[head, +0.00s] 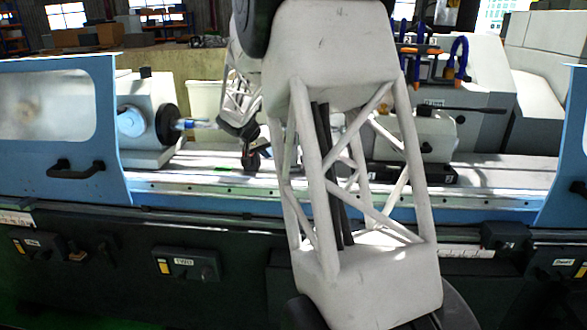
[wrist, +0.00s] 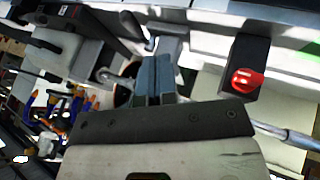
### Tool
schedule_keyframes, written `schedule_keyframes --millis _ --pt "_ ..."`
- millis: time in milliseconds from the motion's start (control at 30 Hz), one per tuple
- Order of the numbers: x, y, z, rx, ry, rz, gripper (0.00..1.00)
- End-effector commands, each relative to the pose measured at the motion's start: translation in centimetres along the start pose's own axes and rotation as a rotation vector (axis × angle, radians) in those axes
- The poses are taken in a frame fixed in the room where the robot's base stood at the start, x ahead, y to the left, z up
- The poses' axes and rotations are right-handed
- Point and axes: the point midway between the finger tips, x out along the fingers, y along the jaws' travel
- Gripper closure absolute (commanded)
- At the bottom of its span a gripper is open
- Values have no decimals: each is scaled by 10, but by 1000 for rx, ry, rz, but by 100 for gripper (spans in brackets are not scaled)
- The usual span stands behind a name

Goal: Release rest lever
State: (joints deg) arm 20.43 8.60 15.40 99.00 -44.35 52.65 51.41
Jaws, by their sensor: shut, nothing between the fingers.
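In the wrist view my gripper (wrist: 155,82) shows two blue-grey fingers side by side, shut and empty. A black block (wrist: 245,62) with a red knob (wrist: 247,80) stands to the right of the fingers, apart from them. A small grey rounded part (wrist: 106,76) lies left of the fingertips; I cannot tell whether the fingers touch it. No part can be surely picked out as the rest lever. In the head view my arm blocks the middle, and a small dark shape (head: 251,160) shows over the bed; I cannot tell gripper from rest there.
Blue doors (head: 112,140) flank the opening. A bright metal rod (wrist: 288,136) runs at lower right in the wrist view. Blue-and-orange hoses (head: 455,65) stand behind.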

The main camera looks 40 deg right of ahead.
Motion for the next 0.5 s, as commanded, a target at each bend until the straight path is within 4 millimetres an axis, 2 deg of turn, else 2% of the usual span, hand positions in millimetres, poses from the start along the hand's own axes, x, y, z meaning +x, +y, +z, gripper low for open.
schedule_keyframes --millis 167,500 --pt "12 -1 -9 13 5 13 100" --pt "13 -2 -10 15 6 15 100"
